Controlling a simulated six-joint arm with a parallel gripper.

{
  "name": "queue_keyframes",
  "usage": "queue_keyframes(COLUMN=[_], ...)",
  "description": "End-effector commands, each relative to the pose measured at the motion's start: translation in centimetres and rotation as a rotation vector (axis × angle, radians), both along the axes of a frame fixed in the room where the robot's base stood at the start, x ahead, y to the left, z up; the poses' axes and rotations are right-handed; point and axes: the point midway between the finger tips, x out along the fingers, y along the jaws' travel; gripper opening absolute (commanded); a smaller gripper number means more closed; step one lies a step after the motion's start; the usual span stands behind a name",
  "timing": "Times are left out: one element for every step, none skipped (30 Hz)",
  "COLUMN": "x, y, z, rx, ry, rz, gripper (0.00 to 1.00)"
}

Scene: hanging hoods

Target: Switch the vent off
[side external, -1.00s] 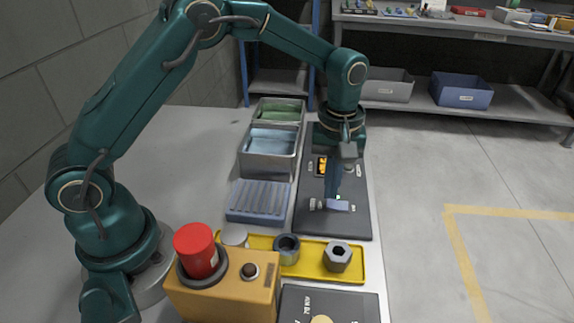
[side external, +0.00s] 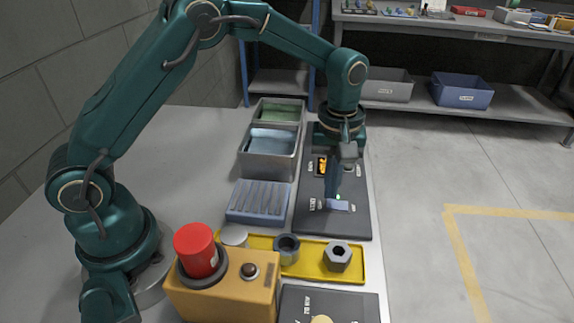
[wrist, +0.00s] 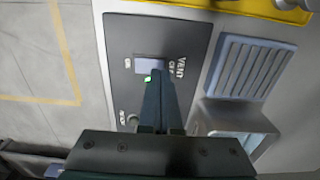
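The vent switch is a pale blue-grey rocker (wrist: 149,63) on a dark panel (wrist: 120,30), with a VENT label beside it in the wrist view. Small labels flank the rocker; they are too blurred to read surely. It also shows in the side view (side external: 341,206). A small green light (wrist: 147,79) glows beside it. My gripper (wrist: 153,88) is shut and empty, its fingers together and pointing down at the panel. The fingertips are close by the rocker; I cannot tell whether they touch it. The fingers hide part of the panel.
An orange-lit control (side external: 321,166) sits farther back on the panel. A blue ribbed tray (side external: 258,203) and metal bins (side external: 270,150) stand left of it. A yellow tray (side external: 309,264) with parts and an orange box (side external: 225,290) with a red button are in front.

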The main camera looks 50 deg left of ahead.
Motion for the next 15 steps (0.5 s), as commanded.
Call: queue_keyframes(x=[0.0,0.0,0.0,0.0,0.0,0.0,0.0,0.0,0.0,0.0,0.0,0.0,0.0,0.0,0.0], y=[0.0,0.0,0.0,0.0,0.0,0.0,0.0,0.0,0.0,0.0,0.0,0.0,0.0,0.0,0.0], z=[0.0,0.0,0.0,0.0,0.0,0.0,-0.01,-0.02,-0.05,-0.08,-0.12,-0.17,-0.22,-0.26,-0.32], rx=[0.0,0.0,0.0,0.0,0.0,0.0,0.0,0.0,0.0,0.0,0.0,0.0,0.0,0.0,0.0], ry=[0.0,0.0,0.0,0.0,0.0,0.0,0.0,0.0,0.0,0.0,0.0,0.0,0.0,0.0,0.0], rz=[0.0,0.0,0.0,0.0,0.0,0.0,0.0,0.0,0.0,0.0,0.0,0.0,0.0,0.0,0.0], gripper=[0.0,0.0,0.0,0.0,0.0,0.0,0.0,0.0,0.0,0.0,0.0,0.0,0.0,0.0,0.0])
